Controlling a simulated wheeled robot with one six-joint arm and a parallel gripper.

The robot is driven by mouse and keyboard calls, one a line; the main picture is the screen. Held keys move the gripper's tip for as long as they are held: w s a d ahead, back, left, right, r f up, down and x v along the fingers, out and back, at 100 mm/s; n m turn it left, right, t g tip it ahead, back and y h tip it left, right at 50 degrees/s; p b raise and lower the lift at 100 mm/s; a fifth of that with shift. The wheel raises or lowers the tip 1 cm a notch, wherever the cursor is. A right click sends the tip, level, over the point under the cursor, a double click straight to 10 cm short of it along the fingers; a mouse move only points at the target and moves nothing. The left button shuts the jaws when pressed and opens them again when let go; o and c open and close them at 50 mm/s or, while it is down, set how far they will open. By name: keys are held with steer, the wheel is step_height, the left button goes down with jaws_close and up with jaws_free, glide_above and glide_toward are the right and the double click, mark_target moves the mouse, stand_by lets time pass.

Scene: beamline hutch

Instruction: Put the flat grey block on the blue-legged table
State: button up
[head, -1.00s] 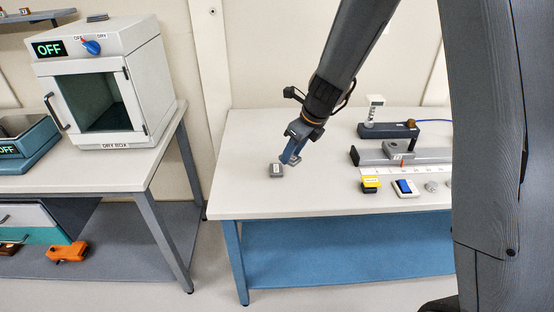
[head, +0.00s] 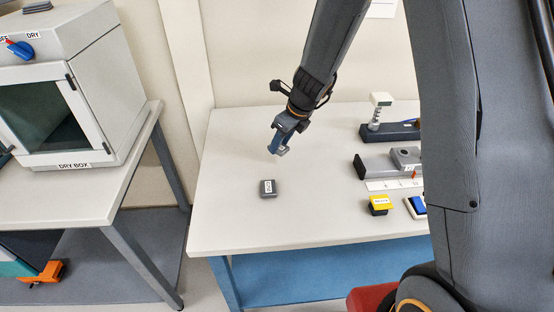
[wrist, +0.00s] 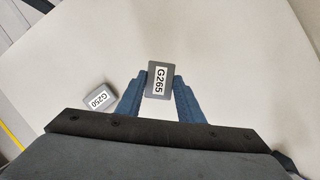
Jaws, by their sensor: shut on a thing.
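My gripper (wrist: 161,90) is shut on a flat grey block (wrist: 157,78) labelled G265, its fingers on either side. In the head view my gripper (head: 278,148) is over the blue-legged table (head: 225,215), with only a small part of the held block showing. The gap between this block and the tabletop is hard to judge. A second grey block (head: 268,188) lies flat on the table in front of my gripper. It also shows in the wrist view (wrist: 99,98), left of my fingers, labelled G250, apart from the held block.
A yellow-topped block (head: 380,204), a blue-and-white switch (head: 416,207) and a grey rail (head: 380,166) are on the table's right. A white dry box (head: 70,100) stands on the left table. The blue-legged table's left and front areas are mostly clear.

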mark_target(280, 163)
steer(key=shift+f+b, duration=0.55)
steer(key=shift+f, duration=1.95)
steer(key=shift+f, duration=0.2)
steer(key=o, duration=1.1)
steer(key=shift+r, duration=0.15)
